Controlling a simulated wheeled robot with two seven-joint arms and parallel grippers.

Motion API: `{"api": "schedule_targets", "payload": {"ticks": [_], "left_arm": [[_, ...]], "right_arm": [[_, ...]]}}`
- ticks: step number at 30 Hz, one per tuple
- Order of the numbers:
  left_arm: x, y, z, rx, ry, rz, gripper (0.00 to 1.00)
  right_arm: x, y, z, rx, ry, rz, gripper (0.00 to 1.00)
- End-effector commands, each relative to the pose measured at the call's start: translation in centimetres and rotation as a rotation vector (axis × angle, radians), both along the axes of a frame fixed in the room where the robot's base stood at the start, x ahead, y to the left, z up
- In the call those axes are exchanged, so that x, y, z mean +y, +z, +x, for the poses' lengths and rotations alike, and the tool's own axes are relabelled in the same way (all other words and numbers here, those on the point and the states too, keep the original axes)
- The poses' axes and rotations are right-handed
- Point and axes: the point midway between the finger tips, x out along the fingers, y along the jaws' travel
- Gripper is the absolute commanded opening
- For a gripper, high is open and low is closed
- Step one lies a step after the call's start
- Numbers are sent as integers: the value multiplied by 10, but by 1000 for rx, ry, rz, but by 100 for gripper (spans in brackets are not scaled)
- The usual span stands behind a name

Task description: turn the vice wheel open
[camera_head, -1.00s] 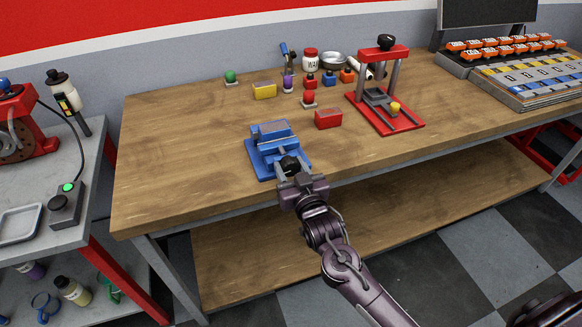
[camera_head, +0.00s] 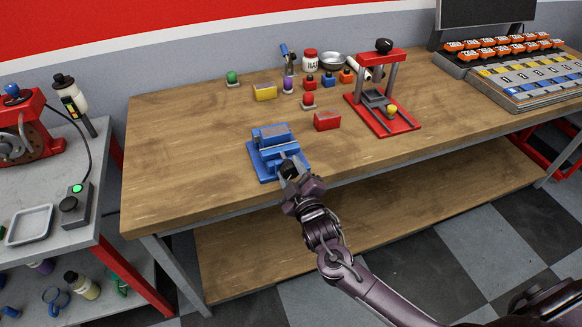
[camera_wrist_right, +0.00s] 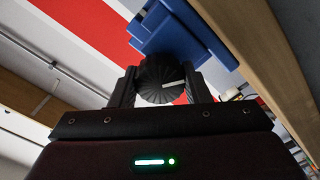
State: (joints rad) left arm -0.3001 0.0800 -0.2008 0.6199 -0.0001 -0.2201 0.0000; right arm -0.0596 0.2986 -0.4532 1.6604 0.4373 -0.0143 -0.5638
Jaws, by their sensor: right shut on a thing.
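The blue vice (camera_head: 268,150) stands near the front edge of the wooden bench in the head view. It also shows at the top of the right wrist view (camera_wrist_right: 180,30). Its black ribbed wheel (camera_wrist_right: 160,78) faces me, with a pale mark on its face. My right gripper (camera_head: 290,172) is at the vice's front, shut on the wheel with one finger on each side. In the wrist view, the right gripper (camera_wrist_right: 160,88) looks rolled relative to the vice and bench. In the head view the gripper hides part of the wheel. My left gripper is not in view.
A red press (camera_head: 383,95) stands to the right on the bench (camera_head: 200,160). A red block (camera_head: 327,121), a yellow block (camera_head: 265,92) and small coloured knobs lie behind the vice. A grey side table (camera_head: 80,215) stands at the left. The bench left of the vice is clear.

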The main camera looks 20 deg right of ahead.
Motion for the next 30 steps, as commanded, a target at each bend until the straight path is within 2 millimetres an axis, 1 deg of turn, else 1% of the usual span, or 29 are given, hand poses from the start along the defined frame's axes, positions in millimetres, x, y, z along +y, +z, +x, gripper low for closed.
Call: {"api": "schedule_targets", "payload": {"ticks": [1, 3, 9, 15, 22, 30], "left_arm": [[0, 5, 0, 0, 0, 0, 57], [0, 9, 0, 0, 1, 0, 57], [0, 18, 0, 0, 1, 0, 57], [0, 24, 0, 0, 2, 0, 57], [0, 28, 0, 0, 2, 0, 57], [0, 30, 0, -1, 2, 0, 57]], "right_arm": [[0, 3, 0, -1, 1, -45, 20], [0, 3, 0, -4, 0, -112, 20], [0, 2, 0, -11, 0, -285, 20], [0, 2, 0, -15, 1, -423, 20], [0, 1, 0, -18, 1, -523, 20], [0, 0, 0, -20, 1, -566, 20]]}}
